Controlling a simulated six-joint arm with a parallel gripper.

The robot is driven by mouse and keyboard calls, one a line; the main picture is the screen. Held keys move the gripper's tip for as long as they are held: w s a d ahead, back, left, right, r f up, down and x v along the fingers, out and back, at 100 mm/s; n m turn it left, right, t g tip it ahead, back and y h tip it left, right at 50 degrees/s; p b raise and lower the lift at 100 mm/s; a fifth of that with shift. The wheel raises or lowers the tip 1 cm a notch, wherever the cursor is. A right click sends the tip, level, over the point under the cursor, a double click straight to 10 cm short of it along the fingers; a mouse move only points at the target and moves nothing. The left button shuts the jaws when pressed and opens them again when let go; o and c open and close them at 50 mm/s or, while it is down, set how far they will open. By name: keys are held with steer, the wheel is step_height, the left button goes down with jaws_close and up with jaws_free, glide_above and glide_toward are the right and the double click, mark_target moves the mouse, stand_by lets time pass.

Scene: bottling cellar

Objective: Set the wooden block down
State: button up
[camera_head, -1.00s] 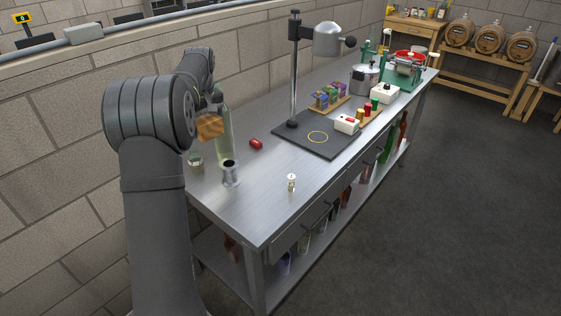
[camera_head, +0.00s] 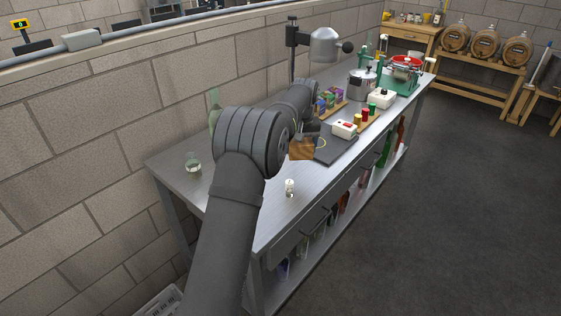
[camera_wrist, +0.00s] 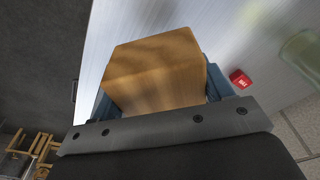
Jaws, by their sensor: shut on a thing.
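The wooden block (camera_head: 301,149) is a light brown block near the front middle of the steel bench (camera_head: 172,167). In the wrist view the wooden block (camera_wrist: 155,75) fills the space between the two blue-grey fingers of my gripper (camera_wrist: 160,95). My gripper is shut on it. The bench top shows behind the block, and the block seems to be above it, though the height is hard to judge. My arm hides most of my gripper in the head view.
A small pale jar (camera_head: 290,187) stands near the front edge. A glass (camera_head: 193,162) and a green bottle (camera_head: 214,110) are left of my arm. In the wrist view a red thing (camera_wrist: 240,79) lies beside the gripper.

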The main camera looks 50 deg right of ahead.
steer(key=w+f, duration=0.1)
steer(key=w, duration=0.1)
steer(key=w+f, duration=0.2)
steer(key=w, duration=0.1)
steer(key=w+f, duration=0.2)
steer(key=w, duration=0.1)
steer(key=shift+w, duration=0.25)
steer(key=shift+f, duration=2)
steer(key=shift+f, duration=0.1)
steer(key=o, duration=1.1)
steer(key=shift+f, duration=0.1)
steer(key=shift+c, duration=0.2)
step_height(320, 180, up, 12)
steer(key=s+a, duration=0.1)
